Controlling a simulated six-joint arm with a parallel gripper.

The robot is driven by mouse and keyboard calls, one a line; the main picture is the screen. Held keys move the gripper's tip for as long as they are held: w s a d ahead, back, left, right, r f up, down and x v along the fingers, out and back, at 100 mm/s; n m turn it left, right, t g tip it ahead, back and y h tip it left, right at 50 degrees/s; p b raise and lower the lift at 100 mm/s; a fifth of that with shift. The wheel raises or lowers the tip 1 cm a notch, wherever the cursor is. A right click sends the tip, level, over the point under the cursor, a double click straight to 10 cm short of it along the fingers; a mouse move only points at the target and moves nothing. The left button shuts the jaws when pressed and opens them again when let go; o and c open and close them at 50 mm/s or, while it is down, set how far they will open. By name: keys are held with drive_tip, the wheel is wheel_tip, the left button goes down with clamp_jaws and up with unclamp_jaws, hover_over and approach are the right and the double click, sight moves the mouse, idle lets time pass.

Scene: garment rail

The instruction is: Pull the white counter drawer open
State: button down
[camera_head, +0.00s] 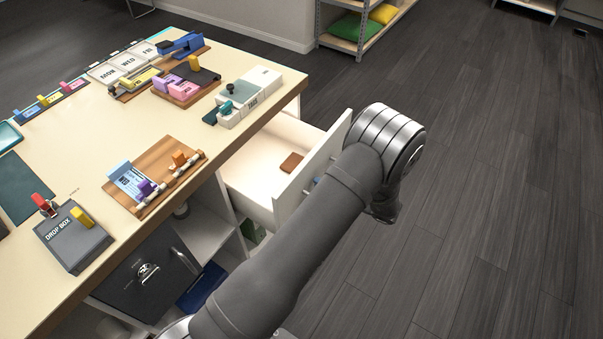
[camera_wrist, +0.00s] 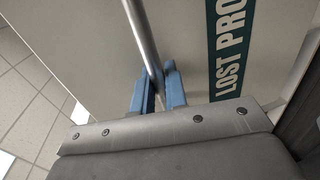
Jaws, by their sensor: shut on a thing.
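The white counter drawer (camera_head: 262,172) stands well out from the counter in the head view, with a brown item (camera_head: 291,162) lying inside it. Its white front panel (camera_head: 318,157) is partly hidden by my arm. In the wrist view the front (camera_wrist: 80,45) fills most of the picture, with a dark green strip reading "LOST PRO" (camera_wrist: 229,45). A metal bar handle (camera_wrist: 141,35) runs down between the blue fingers of my gripper (camera_wrist: 158,88), which are shut on it. In the head view my gripper is mostly hidden behind my arm.
The counter top (camera_head: 80,128) carries a drop box (camera_head: 72,240), a wooden board with tags (camera_head: 155,176) and several small items. A dark safe-like box (camera_head: 148,272) sits below. Dark floor to the right is clear. A shelf (camera_head: 350,45) stands at the back.

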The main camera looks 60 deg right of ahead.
drive_tip(key=f+v, duration=0.2)
drive_tip(key=v, duration=0.7)
drive_tip(key=shift+s, duration=0.6)
drive_tip(key=shift+d+r, duration=0.1)
drive_tip(key=c, duration=1.8)
unclamp_jaws()
drive_tip(key=v, duration=1.7)
drive_tip(key=shift+s, duration=0.2)
drive_tip(key=x, duration=1.7)
drive_tip(key=shift+w, duration=0.3)
